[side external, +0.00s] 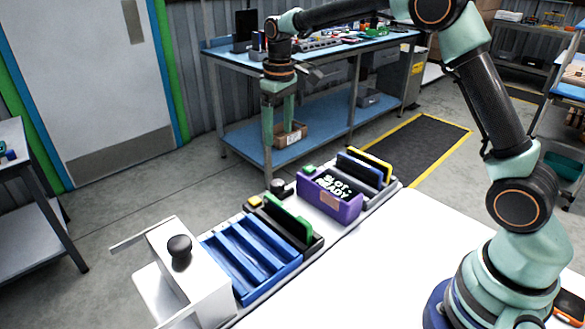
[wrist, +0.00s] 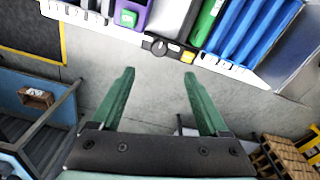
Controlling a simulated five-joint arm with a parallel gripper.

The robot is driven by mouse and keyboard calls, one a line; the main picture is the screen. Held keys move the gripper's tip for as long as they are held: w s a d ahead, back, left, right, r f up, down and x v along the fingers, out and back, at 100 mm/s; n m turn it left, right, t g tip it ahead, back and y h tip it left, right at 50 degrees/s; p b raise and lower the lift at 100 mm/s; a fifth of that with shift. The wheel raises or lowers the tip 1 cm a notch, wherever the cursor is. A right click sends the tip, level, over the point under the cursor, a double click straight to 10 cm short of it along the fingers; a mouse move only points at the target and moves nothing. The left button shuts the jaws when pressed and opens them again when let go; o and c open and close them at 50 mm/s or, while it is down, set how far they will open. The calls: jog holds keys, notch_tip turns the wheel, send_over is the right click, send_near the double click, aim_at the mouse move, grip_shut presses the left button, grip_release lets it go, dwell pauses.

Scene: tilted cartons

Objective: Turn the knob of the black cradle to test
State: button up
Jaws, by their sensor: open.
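The black cradle (side external: 314,243) stands in the row on the white bench and holds an upright green board (side external: 288,220). Its small round black knob (side external: 277,186) is at the cradle's far end, beside a yellow button (side external: 254,201). In the wrist view the knob (wrist: 160,47) shows near the top centre, left of the yellow button (wrist: 174,47). Its setting is too small to read. My gripper (side external: 278,147) is open and empty, pointing down above and beyond the row. In the wrist view the fingertips (wrist: 158,73) are apart, with the knob beyond them, untouched.
A purple unit (side external: 327,201) with a screen reading "SLOT: READY" stands right of the cradle. An empty blue rack (side external: 248,258) is at its left, then a white box with a black ball handle (side external: 179,246). A blue workbench (side external: 230,55) stands behind.

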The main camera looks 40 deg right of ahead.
aim_at(276, 182)
jog(key=shift+g, duration=0.3)
jog(key=f, duration=0.5)
jog(key=w+f, duration=0.1)
jog(key=f, duration=0.9)
jog(key=shift+w+f, duration=0.1)
jog(key=shift+w, duration=0.25)
grip_shut()
